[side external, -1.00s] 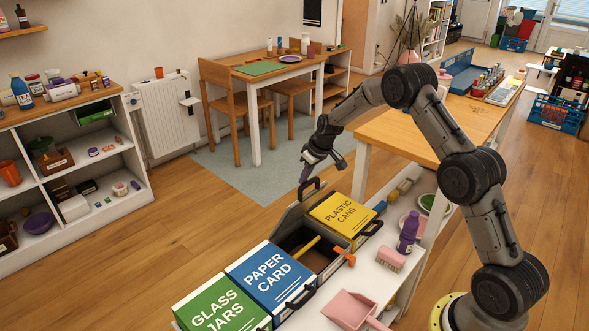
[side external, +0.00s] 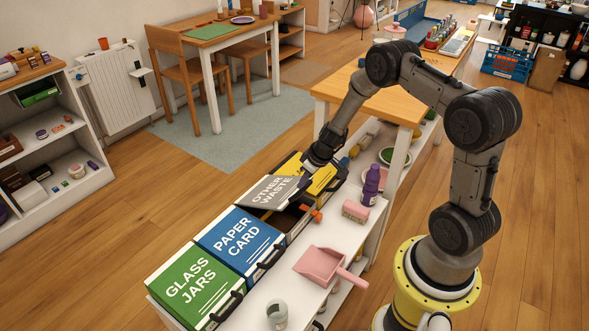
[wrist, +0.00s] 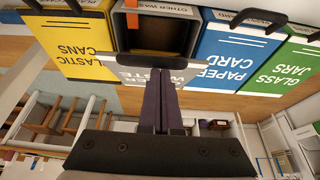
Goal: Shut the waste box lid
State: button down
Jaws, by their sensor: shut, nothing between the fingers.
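The waste box (side external: 298,222) stands between the blue paper and yellow plastic boxes, and its dark inside shows at the front. Its grey lid (side external: 270,190), lettered "OTHER WASTE", is tilted partway down over the box. In the wrist view the lid edge (wrist: 110,57) crosses in front of the box opening. An orange tool head (side external: 316,214) sticks out at the front rim; it also shows in the wrist view (wrist: 131,18).
The yellow box (side external: 325,180) is partly behind my gripper. The blue box (side external: 238,240) and green box (side external: 195,285) are closed.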

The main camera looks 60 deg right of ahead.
jog(key=s+f, duration=0.5)
jog(key=f, duration=0.5)
jog(key=shift+f, duration=0.15)
jog(key=shift+w, duration=0.1)
